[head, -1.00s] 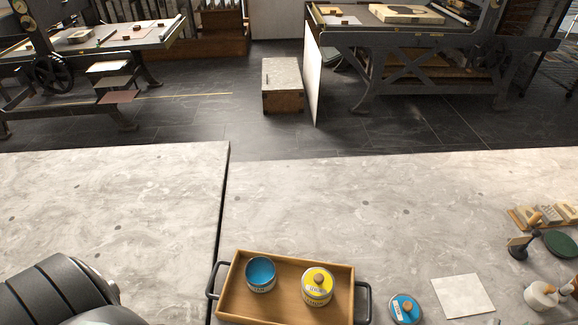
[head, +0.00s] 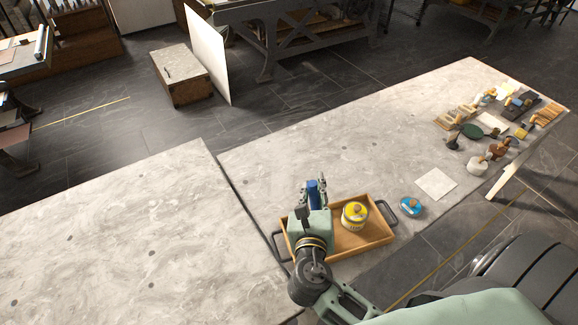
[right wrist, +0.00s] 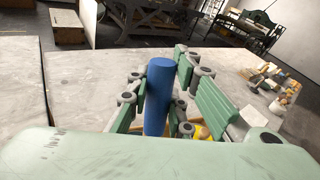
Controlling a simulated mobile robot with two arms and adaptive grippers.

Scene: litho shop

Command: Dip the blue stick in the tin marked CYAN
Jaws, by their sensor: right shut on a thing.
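My right gripper (head: 314,192) is shut on the blue stick (head: 313,194), above the left part of the wooden tray (head: 347,245). In the right wrist view the blue stick (right wrist: 158,98) stands roughly upright between the green finger pads (right wrist: 160,88); its lower end is hidden by my gripper's body. The tin marked CYAN is hidden behind my right gripper and arm in the head view, so I cannot tell whether the stick touches it. My left gripper is not in view.
A yellow tin (head: 354,216) stands in the tray, right of my gripper. A blue lid (head: 411,207) and a white square sheet (head: 436,184) lie right of the tray. Several tools crowd the table's far right. The stone tabletop (head: 290,150) behind the tray is clear.

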